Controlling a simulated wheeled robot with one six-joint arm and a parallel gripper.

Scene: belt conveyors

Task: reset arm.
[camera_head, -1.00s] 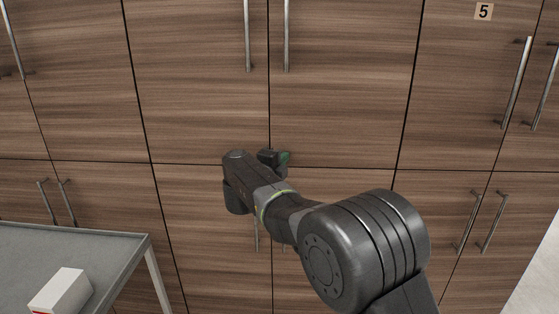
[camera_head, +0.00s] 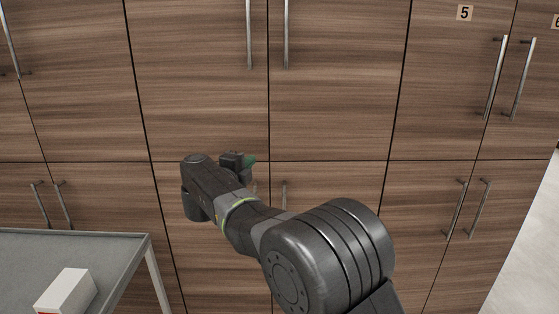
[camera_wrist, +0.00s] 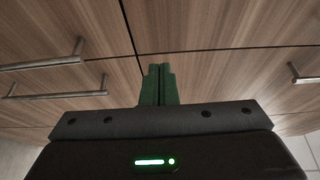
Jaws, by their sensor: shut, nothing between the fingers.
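My arm reaches up from the lower right in the head view, bent in front of a wall of wood-grain cabinets (camera_head: 200,90). My gripper (camera_head: 250,160) points away toward the cabinet doors, and only a bit of its green fingers shows there. In the wrist view my gripper (camera_wrist: 159,70) has its two green fingers pressed together with nothing between them. No object is held. The fingertips are in front of the cabinet doors; the exact gap to them is hard to tell.
A grey table (camera_head: 110,250) stands at the lower left with a white box (camera_head: 66,292) on it. Metal handles (camera_head: 495,78) stick out from the cabinet doors. A label with 5 (camera_head: 465,13) is at the upper right. Pale floor (camera_head: 530,260) shows at the right.

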